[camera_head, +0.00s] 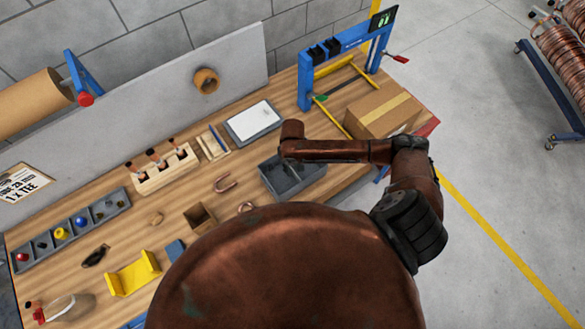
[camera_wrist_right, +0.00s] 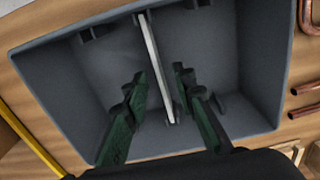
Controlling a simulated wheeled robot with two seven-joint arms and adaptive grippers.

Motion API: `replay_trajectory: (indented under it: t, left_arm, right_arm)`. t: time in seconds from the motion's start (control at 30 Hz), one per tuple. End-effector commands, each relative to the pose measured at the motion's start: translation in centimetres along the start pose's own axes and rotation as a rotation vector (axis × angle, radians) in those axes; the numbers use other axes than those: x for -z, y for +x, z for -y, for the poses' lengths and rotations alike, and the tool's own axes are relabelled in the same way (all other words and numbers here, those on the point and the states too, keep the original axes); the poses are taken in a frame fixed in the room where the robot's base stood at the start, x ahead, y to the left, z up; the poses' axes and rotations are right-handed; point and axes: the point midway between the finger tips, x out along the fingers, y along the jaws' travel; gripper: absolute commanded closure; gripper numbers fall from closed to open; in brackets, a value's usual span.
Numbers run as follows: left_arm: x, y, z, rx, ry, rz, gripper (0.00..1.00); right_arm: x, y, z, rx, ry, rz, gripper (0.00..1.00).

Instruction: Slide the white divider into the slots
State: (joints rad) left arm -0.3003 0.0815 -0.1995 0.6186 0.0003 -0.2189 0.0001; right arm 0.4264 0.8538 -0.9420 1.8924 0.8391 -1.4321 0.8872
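The grey bin (camera_head: 302,190) stands on the workbench, and its inside fills most of the right wrist view (camera_wrist_right: 62,90). The thin white divider (camera_wrist_right: 155,65) stands edge-up inside the bin, roughly along its middle. Dark slot pieces (camera_wrist_right: 92,32) show on the far wall; I cannot tell whether the divider is fully seated in them. My right gripper (camera_wrist_right: 160,72) is open, with one green-black finger on each side of the divider and a visible gap to it. My left gripper is out of view.
A cardboard box (camera_head: 380,112) and a blue frame (camera_head: 335,60) stand right of and behind the bin. A white-topped pad (camera_head: 252,120) lies behind it. Copper bends (camera_head: 225,183) and a small wooden box (camera_head: 200,217) lie to the left.

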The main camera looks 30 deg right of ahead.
Motion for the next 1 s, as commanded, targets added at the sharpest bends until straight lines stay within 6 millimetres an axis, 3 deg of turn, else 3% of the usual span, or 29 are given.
replay_trajectory:
  t: [0.5,0.7,1.0]
  left_arm:
    - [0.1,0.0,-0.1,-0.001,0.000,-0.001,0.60]
    - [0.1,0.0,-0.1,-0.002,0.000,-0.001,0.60]
    - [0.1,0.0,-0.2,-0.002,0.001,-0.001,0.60]
  right_arm:
    - [0.1,-9.7,0.0,0.000,-0.001,-0.003,0.75]
    - [0.0,-11.2,0.0,-0.001,-0.001,-0.001,0.75]
    - [0.0,-11.4,0.0,0.000,-0.001,-0.001,0.75]
